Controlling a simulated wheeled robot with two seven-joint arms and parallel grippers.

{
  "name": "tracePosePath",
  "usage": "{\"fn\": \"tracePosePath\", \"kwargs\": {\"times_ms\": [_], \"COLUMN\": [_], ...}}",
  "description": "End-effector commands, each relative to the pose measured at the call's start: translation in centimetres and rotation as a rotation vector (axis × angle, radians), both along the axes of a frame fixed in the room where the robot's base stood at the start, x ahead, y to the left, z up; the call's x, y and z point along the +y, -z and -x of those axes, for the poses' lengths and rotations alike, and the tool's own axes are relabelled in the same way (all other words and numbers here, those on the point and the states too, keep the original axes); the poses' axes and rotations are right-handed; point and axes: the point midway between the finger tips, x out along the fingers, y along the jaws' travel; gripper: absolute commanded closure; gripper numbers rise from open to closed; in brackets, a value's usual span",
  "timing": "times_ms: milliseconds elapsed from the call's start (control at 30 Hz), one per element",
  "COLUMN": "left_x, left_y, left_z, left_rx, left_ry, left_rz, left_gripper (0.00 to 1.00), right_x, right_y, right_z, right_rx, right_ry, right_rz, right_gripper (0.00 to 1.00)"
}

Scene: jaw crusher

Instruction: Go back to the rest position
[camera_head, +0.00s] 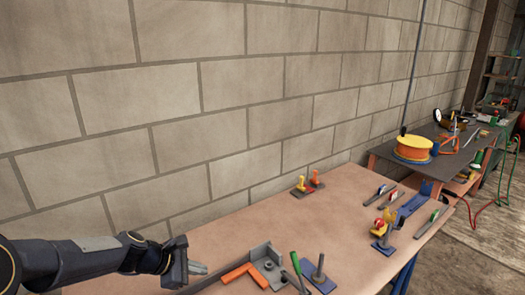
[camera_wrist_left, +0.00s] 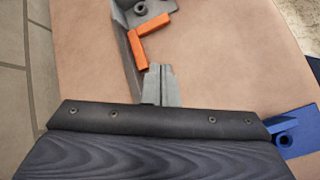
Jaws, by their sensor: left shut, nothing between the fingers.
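My left gripper (camera_head: 198,268) reaches in from the lower left in the head view and is over the near left part of the wooden table (camera_head: 225,230). Its fingers are together and empty; they also show in the left wrist view (camera_wrist_left: 161,85). An orange L-shaped piece (camera_head: 244,273) and a grey metal bracket (camera_head: 268,258) lie on the table just right of the fingertips. In the left wrist view the orange piece (camera_wrist_left: 150,38) is just beyond the fingertips, and I see no contact. My right gripper is not in view.
A blue base with a grey peg (camera_head: 318,275) and a green-handled tool (camera_head: 296,264) lie near the front. Red and yellow parts (camera_head: 308,184) stand by the brick wall (camera_head: 240,90). More tools (camera_head: 390,220) lie at the right. The table's middle is clear.

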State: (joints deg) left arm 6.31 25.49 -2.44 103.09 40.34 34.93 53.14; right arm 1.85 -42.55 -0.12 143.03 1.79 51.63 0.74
Motion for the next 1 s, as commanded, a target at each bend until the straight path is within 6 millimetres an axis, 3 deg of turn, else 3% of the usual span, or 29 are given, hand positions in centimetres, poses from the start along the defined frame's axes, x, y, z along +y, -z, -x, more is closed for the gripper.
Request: {"fn": "tracePosePath", "kwargs": {"times_ms": [33, 100, 300, 433, 600, 800, 1000], "left_x": [0.3, 0.6, 1.4, 1.9, 2.6, 3.1, 3.2], "left_y": [-2.4, -4.6, -8.7, -9.5, -8.6, -7.2, -6.9], "left_z": [2.0, 4.9, 13.8, 19.6, 25.7, 29.2, 29.8], "left_rx": [-0.070, -0.159, -0.394, -0.525, -0.646, -0.704, -0.713], "left_ry": [0.075, 0.193, 0.518, 0.724, 0.961, 1.118, 1.150], "left_rz": [-0.051, -0.131, -0.377, -0.550, -0.759, -0.900, -0.925], "left_gripper": [1.00, 1.00, 1.00, 1.00, 1.00, 1.00, 1.00], "right_x": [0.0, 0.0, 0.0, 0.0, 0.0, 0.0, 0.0], "right_y": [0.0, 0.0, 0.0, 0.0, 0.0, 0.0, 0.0], "right_z": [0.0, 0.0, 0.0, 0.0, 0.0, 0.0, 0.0], "right_rx": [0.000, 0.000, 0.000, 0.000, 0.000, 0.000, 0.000], "right_ry": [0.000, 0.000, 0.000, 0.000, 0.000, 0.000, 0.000], "right_rz": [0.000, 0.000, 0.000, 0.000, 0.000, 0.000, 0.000], "right_gripper": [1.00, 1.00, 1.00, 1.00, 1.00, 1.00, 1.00]}}
